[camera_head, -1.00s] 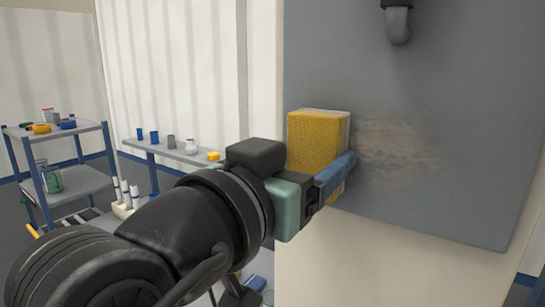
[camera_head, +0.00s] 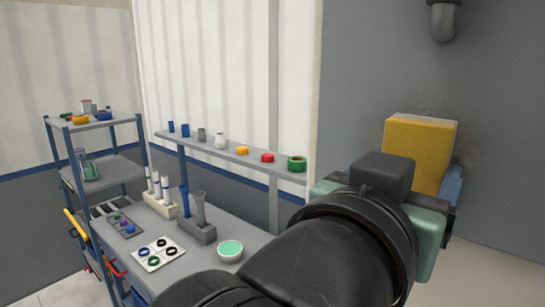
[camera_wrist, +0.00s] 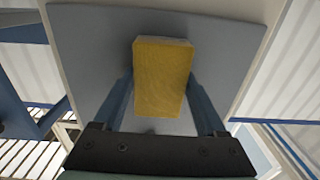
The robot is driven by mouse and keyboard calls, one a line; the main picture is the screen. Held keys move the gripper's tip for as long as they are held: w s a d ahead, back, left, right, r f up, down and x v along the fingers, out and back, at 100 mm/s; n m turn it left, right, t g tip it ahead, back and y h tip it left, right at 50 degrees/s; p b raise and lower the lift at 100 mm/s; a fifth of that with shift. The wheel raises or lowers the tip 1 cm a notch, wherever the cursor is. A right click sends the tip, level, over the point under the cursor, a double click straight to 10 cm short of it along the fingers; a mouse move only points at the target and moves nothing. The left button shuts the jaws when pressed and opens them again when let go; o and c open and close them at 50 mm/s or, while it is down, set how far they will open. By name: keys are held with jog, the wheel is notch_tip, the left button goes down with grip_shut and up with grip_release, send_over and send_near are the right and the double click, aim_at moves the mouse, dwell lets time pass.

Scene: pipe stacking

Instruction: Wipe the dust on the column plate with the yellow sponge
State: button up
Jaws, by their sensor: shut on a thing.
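The yellow sponge (camera_head: 416,152) is a block held upright between the blue fingers of my gripper (camera_head: 448,185). The wrist view also shows the sponge (camera_wrist: 161,78) between the two fingers of the gripper (camera_wrist: 160,92). The grey column plate (camera_head: 505,130) is behind the sponge and fills the right of the head view; it also shows in the wrist view (camera_wrist: 85,50). Only a faint dark smudge of dust (camera_head: 432,108) shows just above the sponge. The sponge hides the plate behind it. I cannot tell whether it touches the plate.
A grey pipe end (camera_head: 443,20) sticks out at the plate's top. At left are a shelf rack (camera_head: 95,170), a wall shelf (camera_head: 235,155) with cups and tape rolls, and a workbench (camera_head: 215,235) with tubes, rings and a green-topped dish (camera_head: 230,250).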

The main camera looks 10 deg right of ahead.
aim_at(504, 181)
jog(key=shift+s+d, duration=0.9)
jog(key=shift+s, duration=0.25)
jog(key=shift+s+d, duration=0.9)
jog(key=shift+s, duration=0.2)
jog(key=shift+s+d+f+b, duration=0.2)
jog(key=shift+s+d+b, duration=0.25)
jog(key=shift+b, duration=0.3)
jog(key=shift+s+d+b, duration=0.15)
jog(key=shift+s+b, duration=0.2)
jog(key=shift+b, duration=0.2)
jog(key=shift+r, duration=0.2)
